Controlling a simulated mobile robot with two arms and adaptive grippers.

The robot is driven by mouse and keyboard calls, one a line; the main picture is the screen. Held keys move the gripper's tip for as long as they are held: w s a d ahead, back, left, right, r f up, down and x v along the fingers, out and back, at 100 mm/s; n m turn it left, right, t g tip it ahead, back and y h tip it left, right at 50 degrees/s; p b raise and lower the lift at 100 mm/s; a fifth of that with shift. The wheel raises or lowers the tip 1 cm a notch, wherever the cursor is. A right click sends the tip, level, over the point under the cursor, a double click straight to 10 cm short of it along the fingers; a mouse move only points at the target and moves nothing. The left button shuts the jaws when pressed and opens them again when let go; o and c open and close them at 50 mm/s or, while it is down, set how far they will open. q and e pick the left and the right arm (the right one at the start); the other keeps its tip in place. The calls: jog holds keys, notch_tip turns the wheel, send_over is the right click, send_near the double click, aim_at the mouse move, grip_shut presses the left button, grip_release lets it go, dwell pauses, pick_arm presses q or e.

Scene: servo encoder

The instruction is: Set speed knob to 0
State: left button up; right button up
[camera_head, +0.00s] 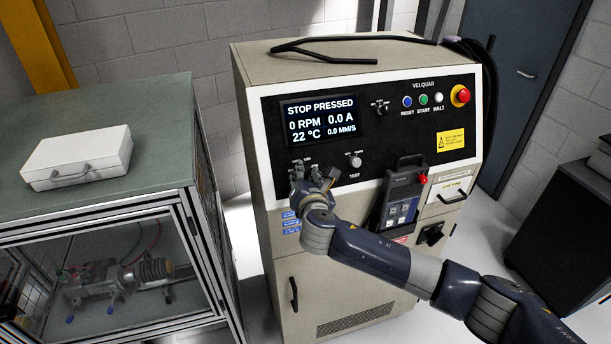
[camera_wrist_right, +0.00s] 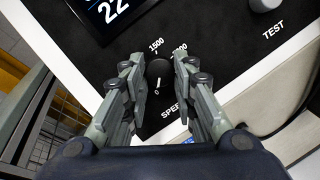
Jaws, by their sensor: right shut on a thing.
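The speed knob (camera_wrist_right: 158,70) is a dark round knob on the black control panel. In the right wrist view it sits between the two fingertips of my right gripper (camera_wrist_right: 159,68), which is shut on it. A pale mark shows at the knob's lower side, near the printed 0. The label 1500 stands above it, another number is partly covered by the right finger, and SPEED is printed below. In the head view my right gripper (camera_head: 312,178) is at the panel's lower left and hides the knob. My left gripper is out of view.
The display (camera_head: 320,120) reads STOP PRESSED, 0 RPM. The TEST knob (camera_head: 355,160) is right of my gripper. A pendant (camera_head: 402,195) hangs on the cabinet front. A red emergency button (camera_head: 461,95) is at the upper right. A white case (camera_head: 78,158) lies on the left bench.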

jog(key=shift+f, duration=0.1)
jog(key=o, duration=1.1)
jog(key=shift+s, duration=0.1)
jog(key=v, duration=1.1)
jog(key=shift+s, duration=0.4)
